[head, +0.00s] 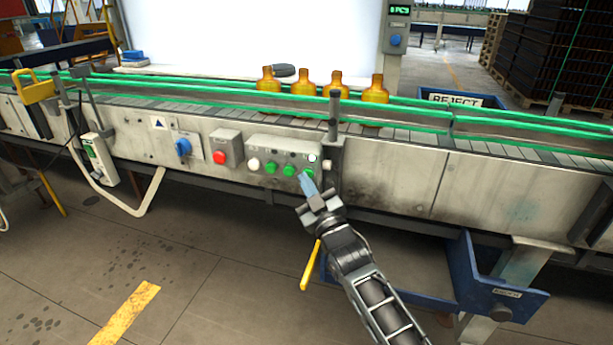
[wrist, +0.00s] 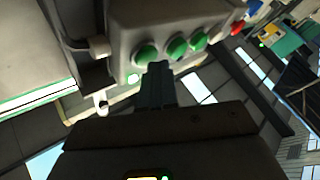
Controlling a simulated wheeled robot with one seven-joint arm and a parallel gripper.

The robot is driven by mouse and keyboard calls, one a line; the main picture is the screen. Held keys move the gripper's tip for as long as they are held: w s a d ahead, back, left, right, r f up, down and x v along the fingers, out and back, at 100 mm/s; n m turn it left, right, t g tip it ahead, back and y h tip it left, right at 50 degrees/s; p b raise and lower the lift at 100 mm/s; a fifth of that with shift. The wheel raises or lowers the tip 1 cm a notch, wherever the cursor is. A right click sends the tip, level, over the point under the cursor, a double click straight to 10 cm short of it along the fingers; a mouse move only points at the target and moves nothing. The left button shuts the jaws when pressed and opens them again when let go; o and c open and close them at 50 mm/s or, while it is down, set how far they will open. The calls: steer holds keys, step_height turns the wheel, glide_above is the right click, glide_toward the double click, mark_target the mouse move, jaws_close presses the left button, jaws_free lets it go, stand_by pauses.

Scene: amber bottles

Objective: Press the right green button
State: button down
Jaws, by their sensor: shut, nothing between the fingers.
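A grey control box (head: 262,150) on the side of the conveyor carries a white button (head: 254,163) and a row of three green buttons. The right green button (head: 308,174) is partly hidden behind my gripper (head: 306,182). In the wrist view, the row is reversed, and the right green button (wrist: 146,54) is the leftmost, close to my fingertips (wrist: 158,68). The middle green button (wrist: 177,46) and left green button (wrist: 198,41) sit beside it. My gripper is shut and empty. I cannot tell whether its tips touch the button.
A red button (head: 219,157) and a blue knob (head: 183,147) sit left of the panel. Several amber bottles (head: 335,82) stand on the conveyor above. A post (head: 333,115) rises right of the panel, and a blue bin (head: 495,290) stands low at right.

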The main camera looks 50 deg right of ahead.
steer(key=shift+f, duration=0.1)
steer(key=shift+s+a+b, duration=0.35)
steer(key=shift+a+b, duration=0.45)
steer(key=shift+b, duration=0.1)
steer(key=shift+s+a+p, duration=0.25)
steer(key=shift+a+p, duration=0.05)
steer(key=shift+a, duration=0.5)
steer(key=shift+s+a+p, duration=0.3)
steer(key=shift+a, duration=0.45)
steer(key=shift+s+a+p, duration=0.25)
steer(key=shift+a+p, duration=0.05)
steer(key=shift+a, duration=0.5)
